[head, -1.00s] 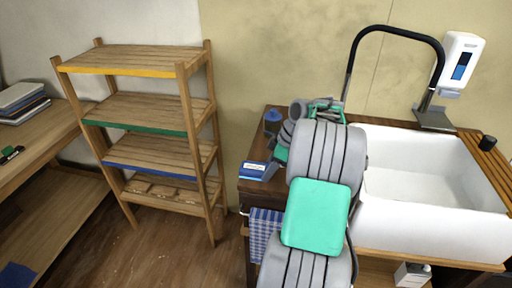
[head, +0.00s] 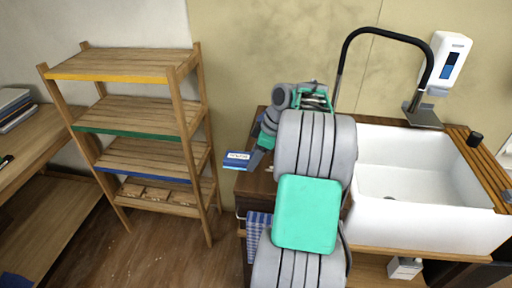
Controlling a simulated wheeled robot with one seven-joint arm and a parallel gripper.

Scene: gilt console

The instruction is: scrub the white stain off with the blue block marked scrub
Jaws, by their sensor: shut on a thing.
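The blue block (head: 236,164) has a white label on its upper face; the lettering is too small to read. It is at the left end of the dark wooden counter (head: 262,190), with part of it showing past the counter's left edge. My gripper (head: 254,159) is shut on the block's right end and appears to hold it above the counter. My own arm hides much of the counter behind and right of the gripper. I cannot make out the white stain for certain.
A white sink (head: 430,220) with a black tap (head: 386,31) is to the right. A soap dispenser (head: 449,62) is on the wall. A wooden shelf rack (head: 122,115) stands left, with open floor between it and the counter. A checked blue cloth (head: 258,232) hangs at the counter's front.

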